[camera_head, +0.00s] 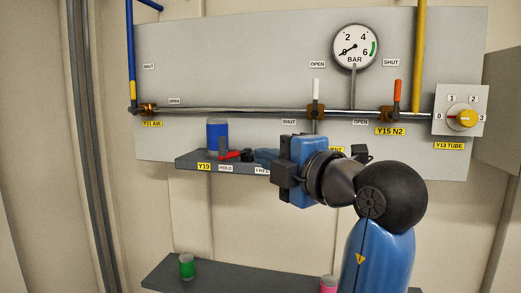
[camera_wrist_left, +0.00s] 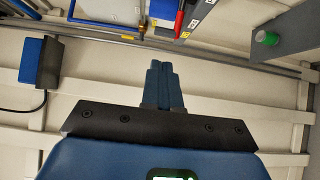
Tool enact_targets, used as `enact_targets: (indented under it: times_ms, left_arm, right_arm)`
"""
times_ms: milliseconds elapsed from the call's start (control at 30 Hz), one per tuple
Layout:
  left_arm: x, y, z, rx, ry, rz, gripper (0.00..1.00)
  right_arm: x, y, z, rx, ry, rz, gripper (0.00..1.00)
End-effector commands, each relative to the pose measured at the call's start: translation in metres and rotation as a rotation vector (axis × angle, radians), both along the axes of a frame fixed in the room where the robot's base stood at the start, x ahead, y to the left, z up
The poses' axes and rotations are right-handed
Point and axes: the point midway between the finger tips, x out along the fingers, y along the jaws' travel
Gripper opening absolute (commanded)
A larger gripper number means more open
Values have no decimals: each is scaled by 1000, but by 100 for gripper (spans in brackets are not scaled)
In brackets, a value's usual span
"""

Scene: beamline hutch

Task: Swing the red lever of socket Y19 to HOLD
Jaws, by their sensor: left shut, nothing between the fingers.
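The Y19 socket is on the upper dark shelf (camera_head: 186,161), marked by a yellow Y19 tag (camera_head: 204,167), with a blue cylinder (camera_head: 217,132) standing there. Its red lever (camera_head: 230,155) lies low above the HOLD label (camera_head: 226,168). The FREE label (camera_head: 262,170) is to the right, partly covered by my gripper. My left gripper (camera_head: 262,155) is shut and empty, just right of the lever; I cannot tell whether they touch. In the left wrist view the shut fingers (camera_wrist_left: 160,66) point toward the shelf, and a red part (camera_wrist_left: 180,20) shows beyond them.
Above the shelf runs a pipe with the Y11 AIR valve (camera_head: 148,109), a white-handled valve (camera_head: 316,92) and the orange Y15 N2 handle (camera_head: 398,92). A gauge (camera_head: 354,46) and the Y13 TUBE knob (camera_head: 466,118) are right. A green container (camera_head: 187,266) stands on the lower shelf (camera_head: 235,279).

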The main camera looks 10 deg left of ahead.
Motion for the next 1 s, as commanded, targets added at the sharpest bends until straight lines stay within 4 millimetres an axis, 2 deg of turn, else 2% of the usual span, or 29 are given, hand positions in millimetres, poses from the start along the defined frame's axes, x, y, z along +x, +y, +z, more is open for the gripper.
enact_targets:
  times_ms: [600, 800, 1000]
  left_arm:
    - [69, 76, 5, 2, 4, 1, 0]
    - [83, 90, 3, 1, 3, 0, 0]
    - [89, 96, 1, 1, 3, -2, 0]
  right_arm:
    - [0, 0, 55, 0, 0, 0, 43]
    - [0, 0, 67, 0, 0, 0, 43]
    - [0, 0, 70, 0, 0, 0, 43]
